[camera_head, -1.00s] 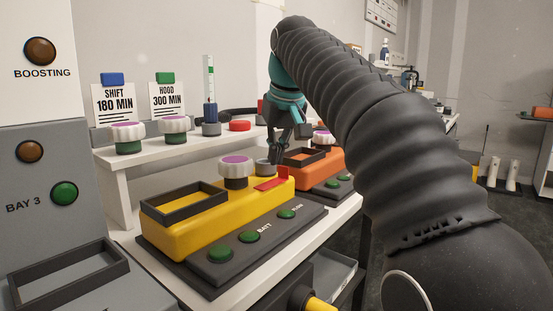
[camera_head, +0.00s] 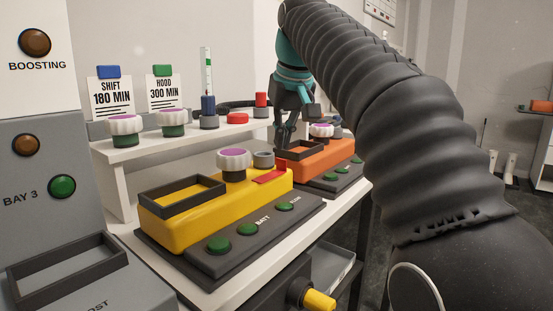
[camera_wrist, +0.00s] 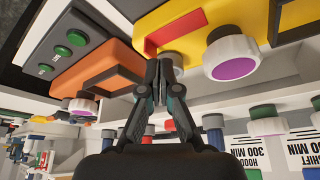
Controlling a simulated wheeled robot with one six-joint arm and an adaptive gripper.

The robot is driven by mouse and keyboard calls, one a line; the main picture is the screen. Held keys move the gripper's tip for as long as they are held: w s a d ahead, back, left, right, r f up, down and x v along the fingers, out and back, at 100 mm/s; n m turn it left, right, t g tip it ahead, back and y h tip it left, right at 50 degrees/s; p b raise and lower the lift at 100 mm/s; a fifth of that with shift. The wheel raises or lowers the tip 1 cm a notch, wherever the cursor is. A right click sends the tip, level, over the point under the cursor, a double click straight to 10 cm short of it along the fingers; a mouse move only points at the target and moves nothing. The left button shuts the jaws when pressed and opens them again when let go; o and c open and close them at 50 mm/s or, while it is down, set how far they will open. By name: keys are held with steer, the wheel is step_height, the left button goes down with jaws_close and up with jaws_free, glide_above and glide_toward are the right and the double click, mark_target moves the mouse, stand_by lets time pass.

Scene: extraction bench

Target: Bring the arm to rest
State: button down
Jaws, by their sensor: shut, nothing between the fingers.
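My gripper (camera_head: 285,140) hangs from my black-sleeved arm, above and behind the far end of the yellow unit (camera_head: 215,212). Its fingers point down and are shut with nothing between them. In the wrist view the fingertips of my gripper (camera_wrist: 160,65) meet in the middle of the picture. The orange unit (camera_head: 325,156) is beside and behind the fingers in the head view. Whether the fingers touch it cannot be told there.
A white shelf (camera_head: 120,153) holds several knobs, a red button (camera_head: 237,118) and two timer cards. The yellow unit carries a purple-topped white knob (camera_head: 234,158). A grey cabinet (camera_head: 45,180) stands at left. Open floor shows at far right.

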steer(key=s+d+f+m, duration=0.1)
steer(key=s+d+f, duration=0.4)
steer(key=s+f, duration=0.3)
steer(key=s+d+f+m+h, duration=0.1)
steer(key=s+d+f, duration=0.4)
steer(key=s+f, duration=0.4)
steer(key=s+d+f+m+t, duration=0.1)
steer(key=s+d+f, duration=0.3)
steer(key=s+f, duration=0.5)
step_height(320, 180, down, 4)
steer(key=shift+s+d+f+m+h, duration=0.2)
steer(key=shift+s+d+m+h, duration=0.1)
steer(key=shift+d+m, duration=0.15)
steer(key=shift+a, duration=0.1)
